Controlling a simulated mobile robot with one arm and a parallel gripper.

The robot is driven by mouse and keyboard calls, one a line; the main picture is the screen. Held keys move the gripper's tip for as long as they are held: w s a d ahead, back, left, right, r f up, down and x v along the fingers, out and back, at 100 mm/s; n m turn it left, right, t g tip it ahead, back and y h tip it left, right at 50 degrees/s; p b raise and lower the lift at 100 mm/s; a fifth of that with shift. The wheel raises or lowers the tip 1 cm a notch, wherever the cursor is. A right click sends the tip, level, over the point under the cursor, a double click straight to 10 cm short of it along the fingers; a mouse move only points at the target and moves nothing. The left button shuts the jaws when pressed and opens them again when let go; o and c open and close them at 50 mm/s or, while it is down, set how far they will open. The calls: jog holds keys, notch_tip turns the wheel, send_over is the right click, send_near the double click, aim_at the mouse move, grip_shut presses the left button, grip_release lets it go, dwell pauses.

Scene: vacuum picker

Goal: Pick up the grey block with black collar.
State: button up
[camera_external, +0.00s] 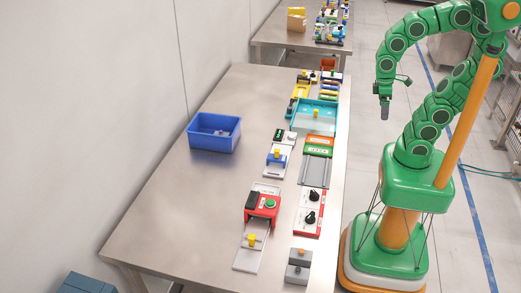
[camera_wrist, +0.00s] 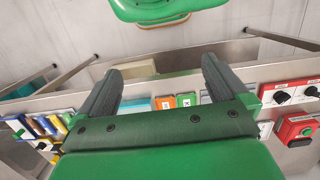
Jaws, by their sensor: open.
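My gripper (camera_external: 385,107) hangs in the air to the right of the table's right edge, in front of my column. In the wrist view its two dark fingers (camera_wrist: 157,78) stand wide apart with nothing held between them. I cannot pick out the grey block with black collar for certain. A grey block with dark parts and an orange knob (camera_external: 299,265) sits at the table's near right corner, but a collar is too small to make out. Small light and reddish bits (camera_external: 221,133) lie in the blue bin (camera_external: 203,145), too small to tell.
The steel table (camera_external: 165,205) has a row of fixtures along its right side: a teal tray (camera_external: 314,118), a red box with a green button (camera_external: 262,206), and a red-edged knob panel (camera_external: 309,213). The table's left half is mostly clear. A second table (camera_external: 275,33) stands behind.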

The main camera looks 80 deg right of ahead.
jog(key=w+a+f+n+t, duration=0.25)
jog(key=w+a+n, duration=0.3)
jog(key=w, duration=0.55)
jog(key=w+a+f+n+t+h, duration=0.1)
jog(key=w+a+n+t, duration=0.4)
jog(key=w, duration=0.6)
jog(key=w+a+f+n+t, duration=0.25)
jog(key=w+a+n, duration=0.35)
jog(key=w, duration=0.6)
jog(key=a+f+n+y, duration=0.1)
jog(key=a+n+y, duration=0.1)
jog(key=a+n, duration=0.5)
jog(key=a+f+n+t+y, duration=0.1)
jog(key=a+n+y, duration=0.2)
jog(key=a+n, duration=0.4)
jog(key=s+a+f+n+t+y, duration=0.1)
jog(key=a+n+y, duration=0.2)
jog(key=a+n, duration=0.4)
jog(key=shift+a, duration=3.05)
jog(key=s+a+f+n+g+y, duration=0.2)
jog(key=s+a+f+n+y, duration=0.1)
jog(key=s+a+n, duration=0.4)
jog(key=n+g+y, duration=0.2)
jog(key=n+g, duration=0.1)
jog(key=n, duration=0.2)
send_near(299, 268)
jog(key=shift+w+a+f, duration=0.15)
jog(key=shift+a+f, duration=0.25)
jog(key=shift+x, duration=3.65)
